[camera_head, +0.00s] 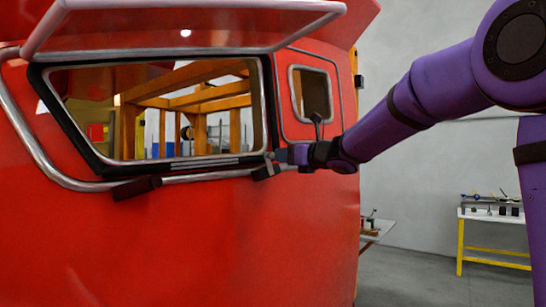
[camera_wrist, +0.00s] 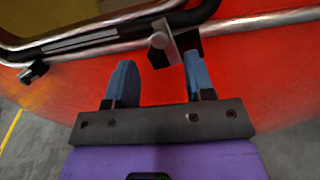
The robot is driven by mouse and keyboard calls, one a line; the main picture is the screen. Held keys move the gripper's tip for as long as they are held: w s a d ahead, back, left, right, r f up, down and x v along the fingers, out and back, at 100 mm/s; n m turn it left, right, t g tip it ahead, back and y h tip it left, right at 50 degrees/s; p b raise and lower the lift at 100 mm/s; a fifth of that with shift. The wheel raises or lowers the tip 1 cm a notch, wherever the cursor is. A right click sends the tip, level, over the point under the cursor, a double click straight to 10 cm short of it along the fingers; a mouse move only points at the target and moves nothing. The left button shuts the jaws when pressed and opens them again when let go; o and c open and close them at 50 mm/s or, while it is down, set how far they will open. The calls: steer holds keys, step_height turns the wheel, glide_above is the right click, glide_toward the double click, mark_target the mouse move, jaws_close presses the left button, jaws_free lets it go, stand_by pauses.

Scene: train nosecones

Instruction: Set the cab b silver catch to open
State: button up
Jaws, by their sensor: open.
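A silver catch (camera_wrist: 165,42) with a round knob sits on the metal rail under the red cab's window, beside a black block. It also shows in the head view (camera_head: 269,162) at the window's lower right corner. My gripper (camera_wrist: 158,62) is open, its two blue fingers pointing at the rail. The catch lies just beyond and between the fingertips; I cannot tell whether the right finger touches it. No label naming the cab shows.
A second, black fitting (camera_head: 137,188) sits on the rail to the left. A raised panel (camera_head: 190,38) with a silver frame juts out above the window. A yellow-legged table (camera_head: 492,216) stands at the right, with clear floor before it.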

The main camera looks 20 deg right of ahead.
mark_target(273, 155)
steer(key=x, duration=0.7)
steer(key=shift+c, duration=0.2)
steer(key=c, duration=0.8)
